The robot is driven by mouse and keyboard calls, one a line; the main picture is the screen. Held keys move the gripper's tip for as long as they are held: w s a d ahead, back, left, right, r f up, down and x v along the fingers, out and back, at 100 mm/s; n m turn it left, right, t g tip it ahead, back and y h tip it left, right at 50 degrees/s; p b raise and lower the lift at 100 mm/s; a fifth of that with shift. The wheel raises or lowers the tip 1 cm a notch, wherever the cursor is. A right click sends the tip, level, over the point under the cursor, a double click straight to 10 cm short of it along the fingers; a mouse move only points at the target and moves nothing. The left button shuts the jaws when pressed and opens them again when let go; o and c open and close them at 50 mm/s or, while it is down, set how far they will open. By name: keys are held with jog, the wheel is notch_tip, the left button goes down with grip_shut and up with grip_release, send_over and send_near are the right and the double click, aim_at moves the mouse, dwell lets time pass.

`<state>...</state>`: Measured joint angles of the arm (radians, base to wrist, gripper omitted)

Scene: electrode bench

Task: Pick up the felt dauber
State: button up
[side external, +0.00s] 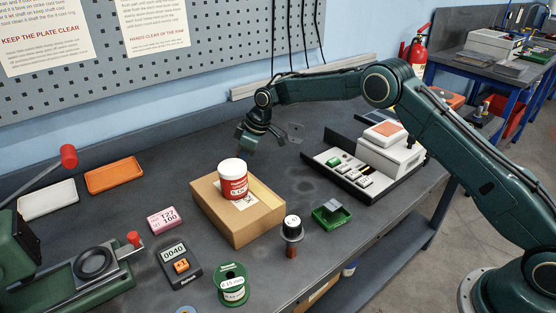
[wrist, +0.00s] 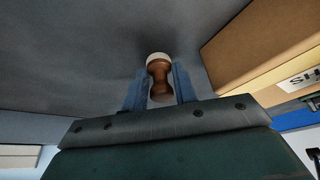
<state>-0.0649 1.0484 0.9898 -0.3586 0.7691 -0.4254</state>
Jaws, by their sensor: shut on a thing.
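The felt dauber (wrist: 159,80), a small turned brown wooden handle with a whitish round end, is between the two blue fingers of my gripper (wrist: 160,74) in the wrist view. The fingers are shut on its wooden part, and the pale end points away from the wrist. In the side external view my gripper (side external: 246,145) is low over the dark bench (side external: 130,220), behind the cardboard box. The dauber cannot be made out there. Whether it touches the bench is not clear.
The cardboard box (side external: 265,222) with a red-and-white tin (side external: 233,180) stands close to my gripper. An orange tray (side external: 114,175) lies left.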

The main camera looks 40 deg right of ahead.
jog(key=shift+r, duration=0.1)
jog(key=shift+r, duration=4.95)
jog(key=shift+d, duration=0.15)
